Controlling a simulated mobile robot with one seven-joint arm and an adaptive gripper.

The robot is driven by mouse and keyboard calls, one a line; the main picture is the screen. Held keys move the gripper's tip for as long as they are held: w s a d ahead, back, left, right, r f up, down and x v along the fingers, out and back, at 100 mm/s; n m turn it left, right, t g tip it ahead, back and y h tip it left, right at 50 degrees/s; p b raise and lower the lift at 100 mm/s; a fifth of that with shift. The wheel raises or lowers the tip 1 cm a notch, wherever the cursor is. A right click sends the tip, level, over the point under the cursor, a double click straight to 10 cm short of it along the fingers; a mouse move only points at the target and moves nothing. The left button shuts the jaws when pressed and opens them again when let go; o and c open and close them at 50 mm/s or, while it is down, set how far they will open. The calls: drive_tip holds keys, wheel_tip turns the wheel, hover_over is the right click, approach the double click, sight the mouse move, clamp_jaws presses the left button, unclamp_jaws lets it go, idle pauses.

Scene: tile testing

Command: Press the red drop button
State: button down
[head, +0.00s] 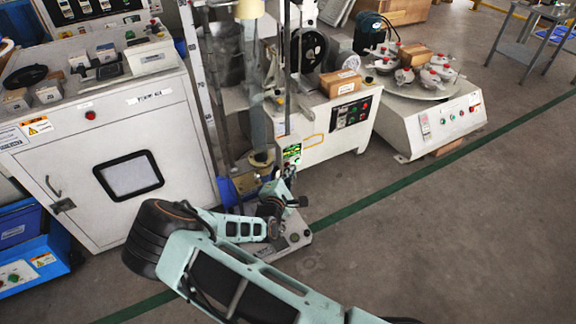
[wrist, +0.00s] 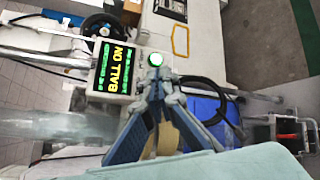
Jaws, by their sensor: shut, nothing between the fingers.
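The test stand (head: 207,100) is a tall frame with a display (head: 292,153) low on its front. In the wrist view the display (wrist: 112,68) reads "BALL ON" in yellow. In the head view my gripper (head: 289,173) is just below the display, small and partly hidden by my arm. No red button shows clearly on this panel; the fingers may cover part of it.
A white cabinet (head: 150,205) with a red button (head: 90,115) stands to the left. A white machine (head: 335,140) with a control panel is behind at right, and another (head: 435,125) beyond it. A blue part (wrist: 205,115) lies near my fingers.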

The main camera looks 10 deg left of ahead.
drive_tip(key=shift+w+a, duration=0.3)
drive_tip(key=shift+w, duration=0.05)
idle(0.3)
idle(0.4)
drive_tip(key=shift+s+d+r+p, duration=0.15)
drive_tip(key=shift+s+d+p, duration=0.15)
drive_tip(key=shift+p, duration=0.2)
drive_tip(key=shift+s+d+p, duration=0.25)
drive_tip(key=shift+s+p, duration=0.05)
drive_tip(key=shift+s, duration=0.15)
drive_tip(key=shift+s+d+p, duration=0.7)
drive_tip(key=shift+s+p, duration=0.2)
drive_tip(key=shift+s, duration=0.15)
drive_tip(key=shift+s+d+p, duration=0.7)
drive_tip(key=shift+s+p, duration=0.15)
drive_tip(key=shift+s, duration=0.2)
